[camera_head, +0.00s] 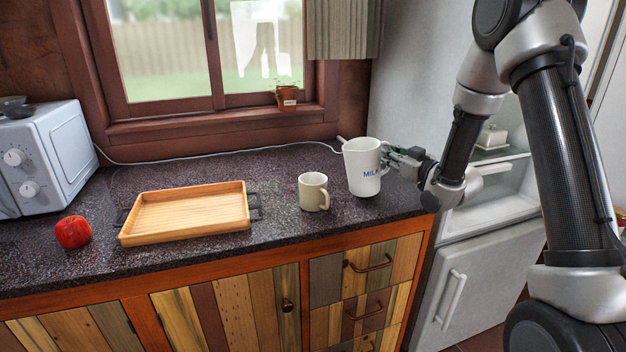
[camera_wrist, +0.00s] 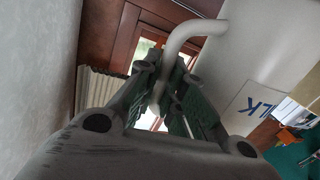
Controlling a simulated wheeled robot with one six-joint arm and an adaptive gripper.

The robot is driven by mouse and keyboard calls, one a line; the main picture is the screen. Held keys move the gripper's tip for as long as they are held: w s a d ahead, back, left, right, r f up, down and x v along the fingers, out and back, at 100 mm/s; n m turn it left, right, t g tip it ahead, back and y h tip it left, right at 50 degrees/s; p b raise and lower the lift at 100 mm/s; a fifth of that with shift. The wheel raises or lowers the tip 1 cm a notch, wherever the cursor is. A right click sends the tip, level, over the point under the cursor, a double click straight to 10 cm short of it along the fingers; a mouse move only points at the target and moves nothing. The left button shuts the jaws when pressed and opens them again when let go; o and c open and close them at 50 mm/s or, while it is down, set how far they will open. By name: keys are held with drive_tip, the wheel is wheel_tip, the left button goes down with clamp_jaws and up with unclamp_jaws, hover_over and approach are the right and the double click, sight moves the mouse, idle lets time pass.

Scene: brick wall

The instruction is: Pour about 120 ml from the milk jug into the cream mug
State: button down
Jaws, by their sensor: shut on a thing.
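The white milk jug (camera_head: 362,168), marked "MILK", stands upright at the right end of the counter in the head view. I cannot tell whether its base touches the counter. My gripper (camera_head: 388,160) comes from the right and is shut on the jug's handle. In the wrist view the white handle (camera_wrist: 182,42) passes between the fingers (camera_wrist: 168,100), and the jug's side (camera_wrist: 262,50) fills the right. The cream mug (camera_head: 312,192) stands upright on the counter just left of the jug, its handle toward the lower right. The contents of both are hidden.
A wooden tray (camera_head: 188,236) with dark handles lies left of the mug. A red apple (camera_head: 73,232) and a white microwave (camera_head: 62,140) are farther left. A potted plant (camera_head: 287,98) stands on the sill. An open fridge (camera_head: 490,200) is at right. A cable runs along the wall.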

sight(364, 139)
drive_tip(key=shift+s+a+r+n+g, duration=0.15)
drive_tip(key=shift+a+r+n, duration=0.3)
drive_tip(key=shift+r+n, duration=0.15)
drive_tip(key=shift+s+a+r+n+g, duration=0.15)
drive_tip(key=shift+a+r+n, duration=0.25)
drive_tip(key=shift+r+n, duration=0.2)
drive_tip(key=a+n, duration=0.1)
drive_tip(key=s+a+r+n, duration=0.1)
drive_tip(key=a+r+n+h, duration=0.1)
drive_tip(key=shift+s+a, duration=0.15)
drive_tip(key=shift+a, duration=0.25)
drive_tip(key=shift+s+a+r+n+h, duration=0.25)
drive_tip(key=shift+a+r+n, duration=0.35)
drive_tip(key=shift+r+n, duration=0.3)
drive_tip(key=shift+s+a+r+n+h, duration=0.15)
drive_tip(key=shift+a+r+n+h, duration=0.1)
drive_tip(key=shift+a+r+n, duration=0.45)
drive_tip(key=shift+s+a+r+n, duration=0.15)
drive_tip(key=shift+a+r+n, duration=0.1)
drive_tip(key=shift+r+n, duration=0.35)
drive_tip(key=shift+a+r, duration=0.25)
drive_tip(key=shift+r, duration=0.15)
drive_tip(key=shift+s+a+r+n, duration=0.1)
drive_tip(key=shift+a+r+n, duration=0.1)
drive_tip(key=shift+n, duration=0.1)
drive_tip(key=shift+s+a+r+n+h+p, duration=0.3)
drive_tip(key=shift+a+r+n+h+p, duration=0.1)
drive_tip(key=shift+a+r+n+p, duration=0.3)
drive_tip(key=shift+f, duration=0.15)
